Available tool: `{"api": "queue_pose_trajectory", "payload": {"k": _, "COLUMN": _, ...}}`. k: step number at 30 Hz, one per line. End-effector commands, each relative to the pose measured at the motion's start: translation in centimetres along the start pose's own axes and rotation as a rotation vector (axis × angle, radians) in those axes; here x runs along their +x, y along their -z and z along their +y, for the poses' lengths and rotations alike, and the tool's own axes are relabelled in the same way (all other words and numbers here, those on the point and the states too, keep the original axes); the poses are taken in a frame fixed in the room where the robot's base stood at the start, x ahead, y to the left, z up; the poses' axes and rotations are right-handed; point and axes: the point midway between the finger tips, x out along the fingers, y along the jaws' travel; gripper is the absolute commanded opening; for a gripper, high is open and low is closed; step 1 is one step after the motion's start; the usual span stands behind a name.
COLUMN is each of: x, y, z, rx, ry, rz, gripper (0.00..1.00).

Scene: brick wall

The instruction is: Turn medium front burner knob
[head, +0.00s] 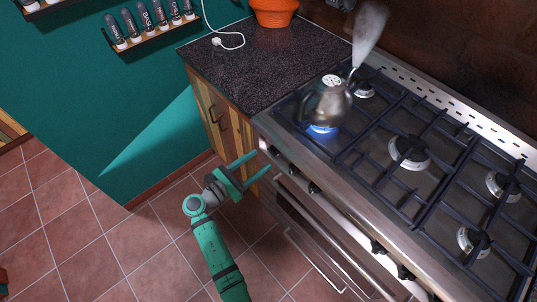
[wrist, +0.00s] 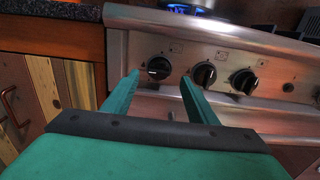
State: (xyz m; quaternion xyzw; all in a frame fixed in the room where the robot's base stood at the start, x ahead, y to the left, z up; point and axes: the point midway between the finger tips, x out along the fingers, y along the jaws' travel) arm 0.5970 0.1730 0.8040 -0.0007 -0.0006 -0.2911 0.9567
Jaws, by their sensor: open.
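My gripper (head: 261,163) is open and empty at the left end of the stove's front panel. In the wrist view, my gripper (wrist: 160,75) has its two green fingers pointing at the panel, one on each side of the leftmost black knob (wrist: 158,67). I cannot tell whether the fingers touch it. A second knob (wrist: 204,74) is just right of the right finger, and a third knob (wrist: 243,81) is further right. More knobs (head: 377,247) sit along the panel in the head view. I cannot tell which knob serves the medium front burner.
A steaming kettle (head: 328,105) stands over a lit blue flame (head: 321,129) at the stove's left front. The other burners, such as the middle one (head: 409,152), are bare. A dark counter (head: 260,62) with a wooden cabinet adjoins the stove's left. An oven handle (head: 315,262) juts out below.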

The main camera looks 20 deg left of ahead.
Motion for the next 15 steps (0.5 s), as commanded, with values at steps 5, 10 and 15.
{"api": "queue_pose_trajectory", "payload": {"k": 5, "x": 3.0, "y": 0.0, "z": -0.1, "rx": 0.001, "ry": 0.001, "rz": 0.001, "gripper": 0.53}}
{"api": "queue_pose_trajectory", "payload": {"k": 10, "x": 4.8, "y": 0.0, "z": 0.0, "rx": 0.001, "ry": 0.001, "rz": 0.001, "gripper": 0.53}}
{"api": "queue_pose_trajectory", "payload": {"k": 15, "x": 5.4, "y": 0.0, "z": 0.0, "rx": 0.002, "ry": -0.001, "rz": 0.002, "gripper": 0.53}}
